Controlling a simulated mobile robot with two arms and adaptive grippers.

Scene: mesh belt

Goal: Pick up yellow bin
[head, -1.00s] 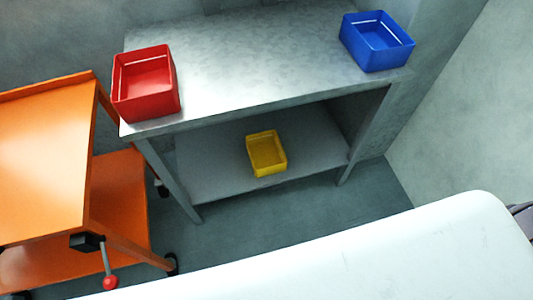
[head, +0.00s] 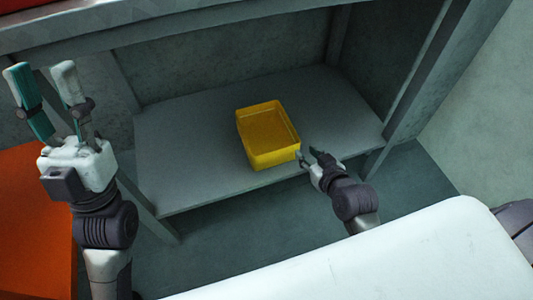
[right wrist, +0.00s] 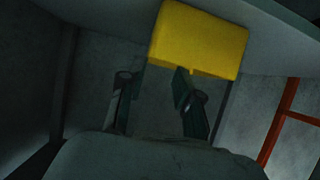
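The yellow bin (head: 268,155) stands upright on the lower shelf (head: 190,150) of the metal table, open side up and seemingly empty. My right gripper (head: 309,157) is close to the bin's near right corner, with its fingers apart. In the right wrist view the bin (right wrist: 198,40) is just beyond the open fingers (right wrist: 152,76); one fingertip overlaps its lower edge, and I cannot tell whether they touch. My left gripper (head: 42,72) is raised at the left, open and empty, well away from the bin.
The table's top edge (head: 150,32) runs above the shelf, with legs at both sides. Part of the red bin (head: 50,4) shows at the top left. An orange cart (head: 35,220) stands at the left. The shelf around the yellow bin is clear.

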